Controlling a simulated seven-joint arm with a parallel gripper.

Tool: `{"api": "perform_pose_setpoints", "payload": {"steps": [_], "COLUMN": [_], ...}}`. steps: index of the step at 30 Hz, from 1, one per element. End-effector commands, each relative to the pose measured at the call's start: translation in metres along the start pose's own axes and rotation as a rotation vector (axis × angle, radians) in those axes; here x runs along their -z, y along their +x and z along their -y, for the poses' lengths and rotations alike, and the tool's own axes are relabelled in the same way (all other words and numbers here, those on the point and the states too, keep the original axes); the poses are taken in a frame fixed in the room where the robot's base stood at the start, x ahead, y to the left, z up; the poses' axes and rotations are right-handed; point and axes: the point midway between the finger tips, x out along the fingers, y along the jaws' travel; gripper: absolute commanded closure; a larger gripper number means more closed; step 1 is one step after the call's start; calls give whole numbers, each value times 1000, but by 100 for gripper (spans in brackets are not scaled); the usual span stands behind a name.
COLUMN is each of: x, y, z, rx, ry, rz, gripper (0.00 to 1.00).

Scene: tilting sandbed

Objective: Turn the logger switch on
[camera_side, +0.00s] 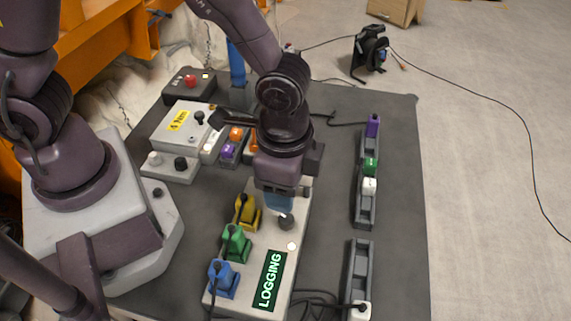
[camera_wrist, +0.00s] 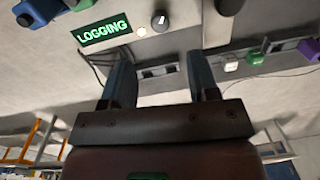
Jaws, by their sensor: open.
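The logger is a pale box (camera_side: 262,308) with a lit green display reading LOGGING (camera_side: 269,280); the display also shows in the wrist view (camera_wrist: 103,32). A small round pale light (camera_side: 292,246) glows beside it. The logger switch is a dark round knob (camera_side: 286,221), showing a white mark in the wrist view (camera_wrist: 160,20). My gripper (camera_side: 280,207) is close by the knob in the side view, partly covering the box's far end. In the wrist view my gripper (camera_wrist: 158,55) has its fingers apart with nothing held; the knob appears beyond the fingertips.
Blue (camera_side: 223,279), green (camera_side: 236,243) and yellow (camera_side: 247,212) plugs with cables stand along the box's left side. Grey holders (camera_side: 358,262) with plugs lie to the right. A box with a yellow label (camera_side: 162,124) stands farther back.

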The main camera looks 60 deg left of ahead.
Motion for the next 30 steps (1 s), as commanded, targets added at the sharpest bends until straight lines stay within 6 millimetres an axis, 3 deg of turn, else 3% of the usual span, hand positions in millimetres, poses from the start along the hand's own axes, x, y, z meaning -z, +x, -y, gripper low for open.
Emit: {"api": "perform_pose_setpoints", "payload": {"steps": [3,7,20,23,30], "x": [0,0,-2,-18,-68], "y": [-21,-32,-36,-38,-96], "z": [0,0,-1,-1,36], "rx": [2,0,-3,-13,39], "ry": [0,-2,-9,-60,-337], "rz": [-4,-2,9,54,-27], "gripper": [45,45,45,45,45]}}
